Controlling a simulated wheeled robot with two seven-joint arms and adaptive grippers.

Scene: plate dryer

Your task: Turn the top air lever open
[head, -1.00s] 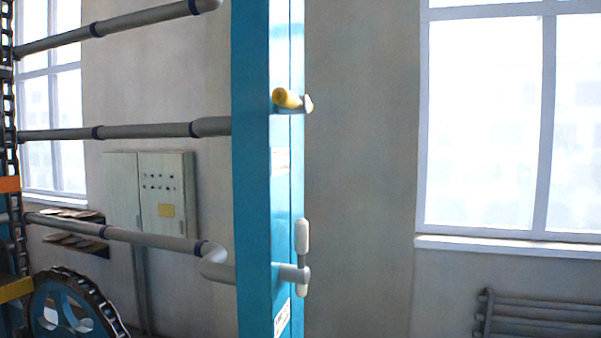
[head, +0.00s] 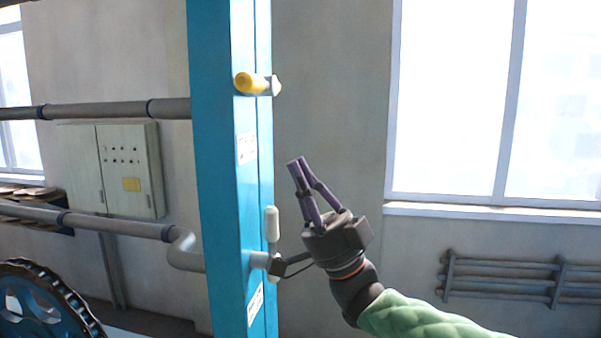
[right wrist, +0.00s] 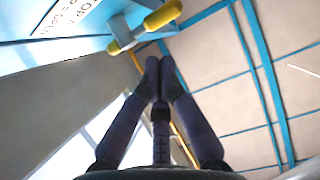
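The top air lever (head: 250,83) has a yellow grip and sticks out sideways near the upper part of the blue column (head: 222,190). It also shows at the top of the right wrist view (right wrist: 162,16), beyond my fingertips. My right gripper (head: 298,164) is below and to the right of the lever, apart from it, with its fingers pointing up. In the right wrist view its fingertips (right wrist: 160,66) are together with nothing between them. My left gripper is not in view.
A lower lever with an upright white handle (head: 271,224) is on the same column, left of my right wrist. Grey pipes (head: 100,110) run to the column from the left. A control cabinet (head: 125,170) hangs on the wall behind. Open space lies right of the column.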

